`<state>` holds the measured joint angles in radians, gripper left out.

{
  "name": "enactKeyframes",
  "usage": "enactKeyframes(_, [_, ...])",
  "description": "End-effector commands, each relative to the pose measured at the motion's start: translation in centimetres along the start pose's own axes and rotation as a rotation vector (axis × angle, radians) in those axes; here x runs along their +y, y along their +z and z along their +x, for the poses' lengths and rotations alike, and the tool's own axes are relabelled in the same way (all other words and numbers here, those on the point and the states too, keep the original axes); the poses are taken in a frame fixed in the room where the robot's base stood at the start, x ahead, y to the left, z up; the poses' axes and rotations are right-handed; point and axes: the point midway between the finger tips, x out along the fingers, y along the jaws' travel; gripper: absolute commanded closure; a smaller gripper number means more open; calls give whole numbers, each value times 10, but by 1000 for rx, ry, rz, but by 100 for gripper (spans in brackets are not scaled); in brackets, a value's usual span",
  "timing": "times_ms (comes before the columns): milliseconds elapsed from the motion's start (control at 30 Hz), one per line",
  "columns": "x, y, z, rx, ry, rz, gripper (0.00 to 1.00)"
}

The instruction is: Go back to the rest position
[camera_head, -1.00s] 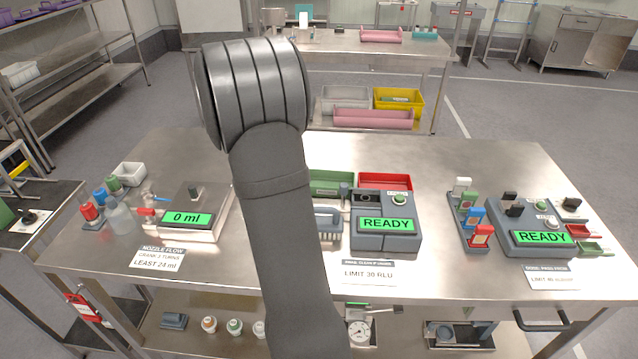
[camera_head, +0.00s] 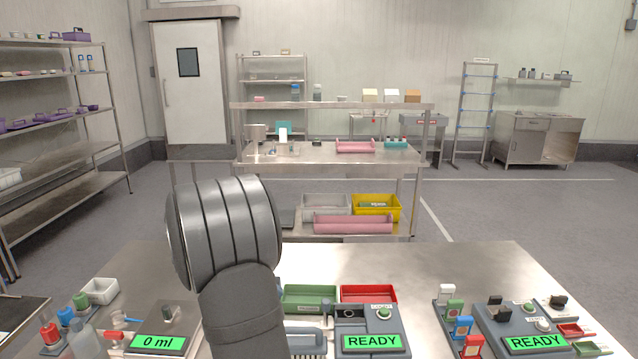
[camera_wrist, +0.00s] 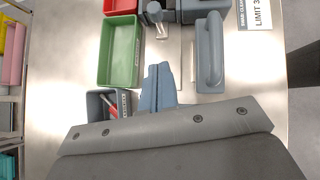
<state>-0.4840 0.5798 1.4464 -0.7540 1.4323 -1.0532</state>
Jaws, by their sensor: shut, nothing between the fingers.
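My gripper (camera_wrist: 158,80) shows in the wrist view as two blue-grey fingers, closed together with nothing between them. It is over the steel table, to the right of a green tray (camera_wrist: 120,55) and to the left of a grey-handled brush (camera_wrist: 210,55). In the head view my arm rises in front of the table, and the gripper itself cannot be seen there.
A small grey bin (camera_wrist: 97,106) with red items lies left of the fingers. The head view shows a red tray (camera_head: 369,293), a READY device (camera_head: 365,322), a 0 ml unit (camera_head: 160,340) and a second READY device (camera_head: 525,328). The table's back strip is clear.

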Motion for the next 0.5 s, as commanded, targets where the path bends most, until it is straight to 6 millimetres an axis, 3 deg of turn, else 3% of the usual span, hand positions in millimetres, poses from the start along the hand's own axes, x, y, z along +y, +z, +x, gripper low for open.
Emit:
enactKeyframes(300, [-1, 0, 64, 0, -4, 1, 100])
enactKeyframes(500, [-2, 14, 89, -1, -5, 3, 100])
